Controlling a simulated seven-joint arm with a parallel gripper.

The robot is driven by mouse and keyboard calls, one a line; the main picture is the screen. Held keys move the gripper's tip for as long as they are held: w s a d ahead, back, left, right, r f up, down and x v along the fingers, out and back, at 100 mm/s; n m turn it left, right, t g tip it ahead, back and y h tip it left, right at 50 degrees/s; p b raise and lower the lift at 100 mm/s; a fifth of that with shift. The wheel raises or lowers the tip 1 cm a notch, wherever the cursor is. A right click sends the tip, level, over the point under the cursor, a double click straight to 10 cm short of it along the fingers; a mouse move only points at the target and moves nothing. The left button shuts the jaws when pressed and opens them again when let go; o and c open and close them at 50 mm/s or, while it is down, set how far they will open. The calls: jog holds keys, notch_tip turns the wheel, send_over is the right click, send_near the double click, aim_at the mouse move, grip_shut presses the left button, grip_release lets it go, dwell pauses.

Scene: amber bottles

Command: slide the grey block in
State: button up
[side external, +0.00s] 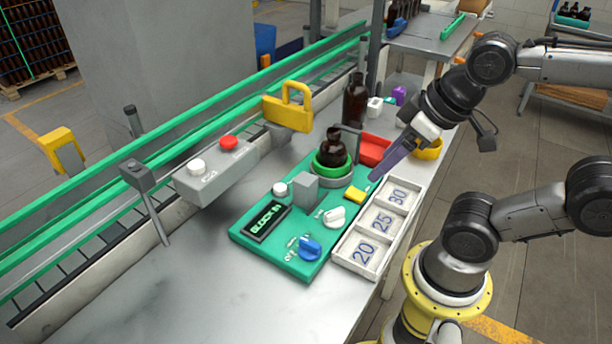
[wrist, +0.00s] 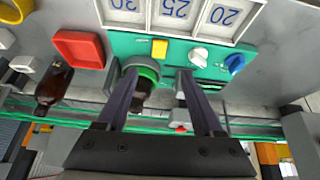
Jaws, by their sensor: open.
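The grey block (side external: 305,191) stands on the green panel (side external: 262,262), just left of the green ring (side external: 332,170) that holds a dark amber bottle (side external: 334,148). My gripper (side external: 375,178) is open and empty, above the panel's right side near the yellow piece (side external: 354,194), to the right of the block. In the wrist view the fingers (wrist: 157,73) are apart, with the ring (wrist: 142,68) and bottle beyond or between them. The block is mostly hidden near the right finger there, and I cannot tell its outline.
The panel also carries a white knob (side external: 334,217), a blue knob (side external: 310,247) and a display (side external: 267,222). A white tray (side external: 340,258) marked 20, 25, 30 lies beside it. A red tray (side external: 376,148) and a taller bottle (side external: 355,100) stand behind. The near-left tabletop is clear.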

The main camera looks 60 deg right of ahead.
jog(key=n, duration=0.1)
notch_tip(320, 180, up, 7)
jog(key=n+g, duration=0.6)
jog(key=n, duration=1.1)
send_over(305, 179)
notch_tip(305, 179, down, 13)
jog(key=shift+f, duration=0.1)
grip_shut()
